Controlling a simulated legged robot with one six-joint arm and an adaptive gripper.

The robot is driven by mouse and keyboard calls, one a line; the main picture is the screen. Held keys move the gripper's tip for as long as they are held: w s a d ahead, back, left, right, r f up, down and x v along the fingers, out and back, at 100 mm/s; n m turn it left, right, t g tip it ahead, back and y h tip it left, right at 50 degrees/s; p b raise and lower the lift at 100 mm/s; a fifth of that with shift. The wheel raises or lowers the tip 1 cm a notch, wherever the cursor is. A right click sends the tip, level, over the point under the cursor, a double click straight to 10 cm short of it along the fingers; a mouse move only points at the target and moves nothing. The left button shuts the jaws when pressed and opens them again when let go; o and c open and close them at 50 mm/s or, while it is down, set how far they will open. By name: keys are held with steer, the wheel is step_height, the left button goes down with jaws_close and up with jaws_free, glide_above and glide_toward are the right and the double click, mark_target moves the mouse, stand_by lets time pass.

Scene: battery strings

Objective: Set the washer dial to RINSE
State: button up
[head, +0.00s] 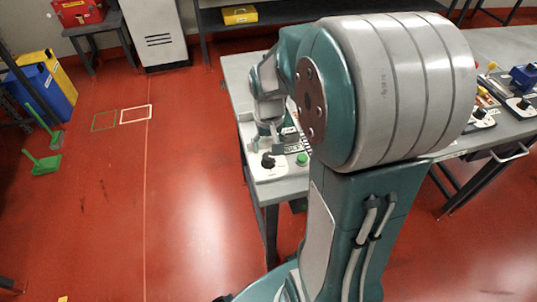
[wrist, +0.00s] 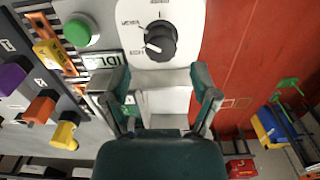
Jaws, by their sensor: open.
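The washer dial is a black round knob (wrist: 160,41) on a white panel (wrist: 185,12), with small printed labels around it. A white mark on the knob points to the lower left in the wrist view, near a label too small to read surely. The dial also shows in the head view (head: 268,160) at the near left corner of the bench. My gripper (wrist: 162,88) is open and empty, its two fingers apart, with the knob beyond the fingertips and not touched. In the head view my gripper (head: 272,138) is just behind the dial, partly hidden.
A green button (wrist: 80,31) and an IDLE sign (wrist: 103,61) are beside the dial. Yellow (wrist: 64,132), orange (wrist: 40,107) and purple (wrist: 12,76) parts stand farther along the grey bench (head: 280,187). Red floor (head: 190,200) left of the bench is clear.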

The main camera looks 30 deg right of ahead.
mark_target(268, 156)
steer(key=shift+d+f, duration=0.1)
steer(key=shift+f, duration=0.2)
steer(key=shift+a+f, duration=0.3)
steer(key=shift+f, duration=0.55)
steer(key=shift+d+f, duration=0.15)
steer(key=shift+f, duration=0.45)
steer(key=shift+c, duration=0.3)
steer(key=c, duration=0.9)
steer(key=m, duration=0.5)
steer(key=shift+m, duration=0.4)
steer(key=shift+s, duration=0.1)
